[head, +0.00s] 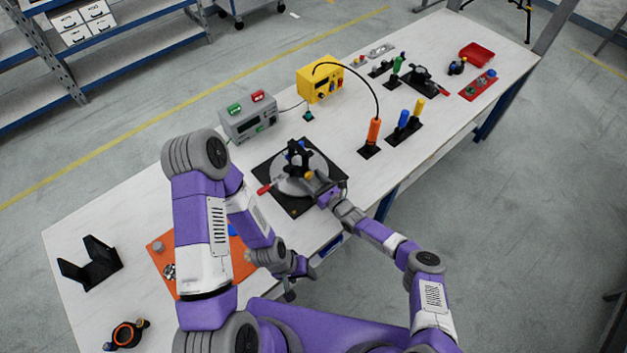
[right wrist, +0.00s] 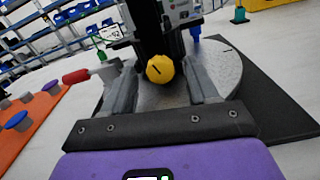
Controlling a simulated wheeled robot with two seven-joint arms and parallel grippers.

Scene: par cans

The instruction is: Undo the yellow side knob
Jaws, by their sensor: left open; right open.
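The yellow side knob (right wrist: 160,68) sits on the side of a black upright fixture (right wrist: 158,30), facing the right wrist camera with a dark line on its face. In the head view the knob (head: 308,175) is a small yellow spot low on the fixture (head: 298,157). My right gripper (head: 317,184) is open at the fixture; in the right wrist view its two fingers stand left and right of the knob, with visible gaps. I cannot tell whether the fingertips reach past it. My left gripper (head: 301,284) is open and empty, off the table's near edge.
The fixture stands on a grey round plate (head: 288,187) over a black mat (head: 300,207). A red handle (right wrist: 76,76) sticks out left. A grey meter box (head: 248,118), yellow box (head: 320,80) and orange tool (head: 374,131) stand farther back. An orange mat (head: 160,262) lies left.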

